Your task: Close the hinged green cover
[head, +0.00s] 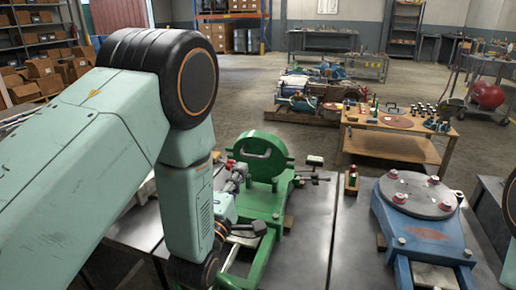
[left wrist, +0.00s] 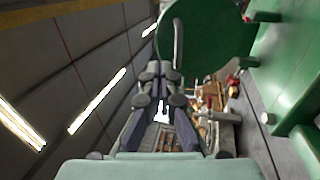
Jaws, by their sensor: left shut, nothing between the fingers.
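In the left wrist view the cover (left wrist: 208,40) fills the top right of centre, beyond the fingertips. My left gripper (head: 239,170) is just left of the cover in the head view, partly hidden by my arm. In the left wrist view its fingers (left wrist: 161,70) are together, with nothing between them. Whether they touch the cover cannot be told. My right gripper is not in view.
A blue machine (head: 386,222) with a flat round grey plate (head: 418,194) stands on the bench to the right. A small bottle in a wooden block (head: 352,180) stands between the machines. A wooden table (head: 397,146) with small parts is farther back.

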